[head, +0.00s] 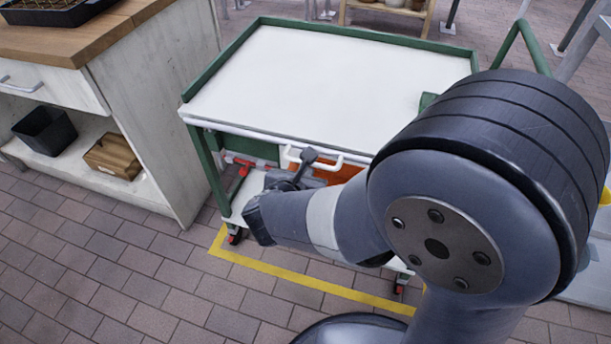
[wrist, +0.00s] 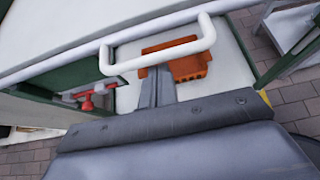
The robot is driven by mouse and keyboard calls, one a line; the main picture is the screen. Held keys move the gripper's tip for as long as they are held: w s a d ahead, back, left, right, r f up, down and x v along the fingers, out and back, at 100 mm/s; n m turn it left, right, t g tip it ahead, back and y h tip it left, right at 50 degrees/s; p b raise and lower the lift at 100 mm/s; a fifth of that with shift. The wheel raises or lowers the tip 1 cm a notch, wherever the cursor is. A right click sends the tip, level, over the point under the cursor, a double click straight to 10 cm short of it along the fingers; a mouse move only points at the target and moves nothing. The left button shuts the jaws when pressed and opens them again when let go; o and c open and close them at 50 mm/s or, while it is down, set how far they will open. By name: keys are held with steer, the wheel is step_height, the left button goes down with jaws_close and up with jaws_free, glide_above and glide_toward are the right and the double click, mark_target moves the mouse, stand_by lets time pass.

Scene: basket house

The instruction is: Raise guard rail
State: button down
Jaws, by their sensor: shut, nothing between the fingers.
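A green-framed cart (head: 310,75) with a white top stands ahead of me. A white rail (head: 265,134) runs along its near edge, with a white handle loop (head: 330,160) on it. The rail (wrist: 75,56) crosses the wrist view diagonally, and the handle loop (wrist: 165,54) juts toward me. My gripper (head: 309,156) is shut and empty, close to the handle loop. In the wrist view my gripper (wrist: 156,72) has its fingertips at the loop's lower edge; I cannot tell whether they touch it. My arm hides the cart's near right part in the head view.
An orange bin (wrist: 185,67) sits on the cart's lower level. A red clamp-like part (head: 240,164) is at the cart's left leg. A white wooden cabinet (head: 150,110) stands to the left. Yellow tape (head: 280,274) marks the brick floor, which is clear at front left.

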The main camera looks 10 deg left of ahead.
steer(key=shift+r, duration=0.1)
step_height(320, 180, up, 8)
steer(key=p, duration=0.5)
steer(key=shift+r, duration=0.15)
steer(key=shift+w, duration=0.1)
